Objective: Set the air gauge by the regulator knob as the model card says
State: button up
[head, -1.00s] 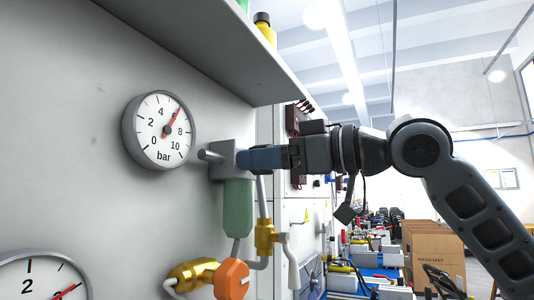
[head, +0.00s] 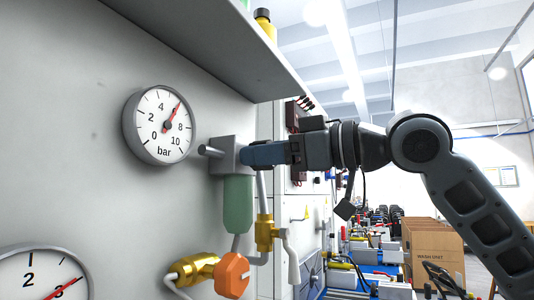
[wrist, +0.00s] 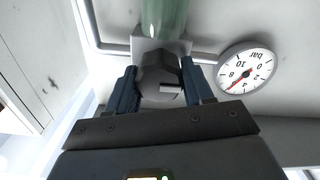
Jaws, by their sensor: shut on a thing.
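The air gauge (head: 158,125) is a round white dial marked in bar on the grey panel. Its red needle points up and right, between 4 and 8, covering the place of the 6. The dial shows upside down in the wrist view (wrist: 248,69). The regulator (head: 224,157) is a grey block with a green bowl below it, right of the gauge. My gripper (head: 247,157) is shut on its knob; in the wrist view the dark faceted knob (wrist: 160,75) sits between the two blue fingers. In the head view the gripper hides the knob. I see no readable model card.
A second gauge (head: 42,277) is cut off at bottom left. A brass fitting with an orange knob (head: 232,275) and a brass valve (head: 264,232) sit below the regulator. A shelf (head: 190,45) overhangs above. Boxes and benches stand behind at right.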

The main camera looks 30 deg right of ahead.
jog(key=shift+f+n+b, duration=0.1)
jog(key=shift+n+b, duration=0.6)
jog(key=shift+n, duration=0.4)
jog(key=shift+a+n+b, duration=0.1)
jog(key=shift+n+b, duration=0.6)
jog(key=shift+n, duration=0.9)
jog(key=o, duration=1)
jog(key=shift+b+v, duration=0.7)
jog(key=shift+v, duration=3.3)
